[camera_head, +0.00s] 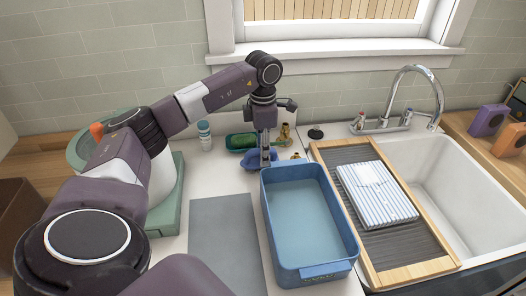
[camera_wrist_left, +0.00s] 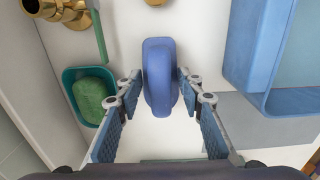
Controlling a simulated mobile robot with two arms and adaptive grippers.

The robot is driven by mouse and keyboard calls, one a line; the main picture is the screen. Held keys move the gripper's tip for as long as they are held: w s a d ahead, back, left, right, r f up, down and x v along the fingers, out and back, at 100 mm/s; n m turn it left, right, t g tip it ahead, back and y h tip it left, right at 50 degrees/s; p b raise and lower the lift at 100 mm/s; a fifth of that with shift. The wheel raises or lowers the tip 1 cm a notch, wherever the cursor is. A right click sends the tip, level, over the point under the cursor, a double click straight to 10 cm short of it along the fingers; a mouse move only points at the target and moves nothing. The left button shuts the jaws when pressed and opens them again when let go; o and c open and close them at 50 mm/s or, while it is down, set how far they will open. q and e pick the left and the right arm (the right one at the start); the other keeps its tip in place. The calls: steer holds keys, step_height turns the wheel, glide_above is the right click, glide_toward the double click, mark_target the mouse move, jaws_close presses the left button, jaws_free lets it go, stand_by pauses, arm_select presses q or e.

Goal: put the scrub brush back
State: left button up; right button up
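The blue scrub brush (camera_head: 253,158) is at the back of the counter, just left of the blue basin's far end. In the left wrist view the brush (camera_wrist_left: 160,70) is a rounded blue shape between the fingertips. Whether the brush touches the counter is unclear. The bristles are hidden. My right gripper is in neither view.
A teal dish (camera_wrist_left: 71,78) with a green sponge (camera_wrist_left: 92,97) stands beside the brush, with brass fittings (camera_head: 284,132) near it. The blue basin (camera_head: 268,225) is close on the right. A bottle (camera_head: 205,137) stands left. A grey mat (camera_head: 225,240) lies in front.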

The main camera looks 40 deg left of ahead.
arm_select(q)
steer(key=shift+r, duration=0.1)
steer(key=shift+r, duration=0.2)
step_height(320, 180, up, 12)
steer(key=shift+b, duration=0.4)
steer(key=shift+f, duration=0.1)
steer(key=shift+d+f, duration=0.1)
